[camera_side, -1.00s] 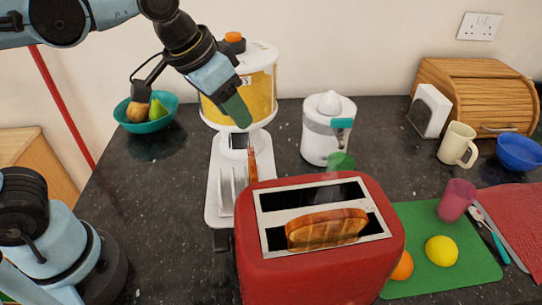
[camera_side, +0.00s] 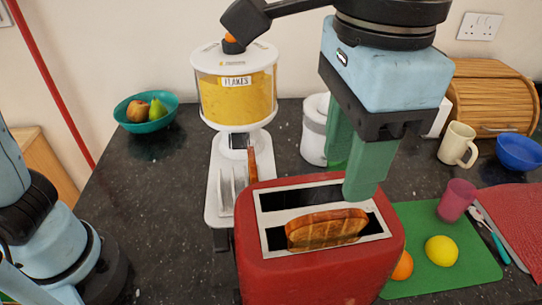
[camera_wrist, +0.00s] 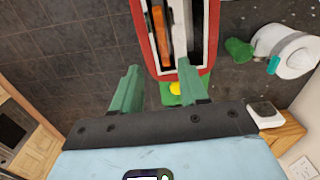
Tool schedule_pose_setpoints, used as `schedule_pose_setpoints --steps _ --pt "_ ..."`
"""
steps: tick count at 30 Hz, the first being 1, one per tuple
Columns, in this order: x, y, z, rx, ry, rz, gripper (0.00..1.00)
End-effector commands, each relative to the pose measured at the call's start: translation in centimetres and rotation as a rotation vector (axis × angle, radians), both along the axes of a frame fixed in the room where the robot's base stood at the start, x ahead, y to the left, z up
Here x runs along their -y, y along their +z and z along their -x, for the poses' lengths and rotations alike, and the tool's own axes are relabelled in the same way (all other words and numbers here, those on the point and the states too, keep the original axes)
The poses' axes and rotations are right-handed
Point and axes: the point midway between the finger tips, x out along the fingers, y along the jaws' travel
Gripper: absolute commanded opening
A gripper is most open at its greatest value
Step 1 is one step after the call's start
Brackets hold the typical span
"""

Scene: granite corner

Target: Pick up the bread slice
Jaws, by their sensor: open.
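A browned bread slice (camera_side: 326,229) stands upright in the front slot of the red toaster (camera_side: 262,278), its upper part above the slot. It shows edge-on in the wrist view (camera_wrist: 160,36). My gripper (camera_side: 350,178) has green fingers, open and empty, above the toaster's right part, higher than the slice and to its upper right. In the wrist view my gripper (camera_wrist: 158,70) has its fingertips spread apart, with the toaster (camera_wrist: 212,40) beyond them. The slice's lower part is hidden in the slot.
A white rack (camera_side: 225,212) left of the toaster holds a thin brown upright piece (camera_side: 253,165), below a flakes dispenser (camera_side: 236,95). A green board (camera_side: 470,275) with a lemon (camera_side: 441,251) lies right.

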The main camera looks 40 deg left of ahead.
Motion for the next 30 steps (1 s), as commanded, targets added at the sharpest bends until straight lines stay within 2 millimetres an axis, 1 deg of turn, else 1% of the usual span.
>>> schedule_pose_setpoints --steps 1,6,9,17,24,27,30 --pt "0.0 -0.8 0.0 0.0 0.0 0.0 0.44" --pt "-0.1 -3.1 -0.1 0.001 0.001 0.001 0.44" --pt "-0.1 -4.0 -0.1 0.001 0.001 0.001 0.44" --pt "-0.3 -5.3 -0.1 0.002 0.001 0.001 0.44" --pt "-0.7 -8.4 -0.1 0.001 0.002 0.002 0.44" --pt "-0.7 -9.3 -0.1 0.001 0.002 0.002 0.44" --pt "-0.8 -9.7 -0.1 0.001 0.002 0.002 0.44"
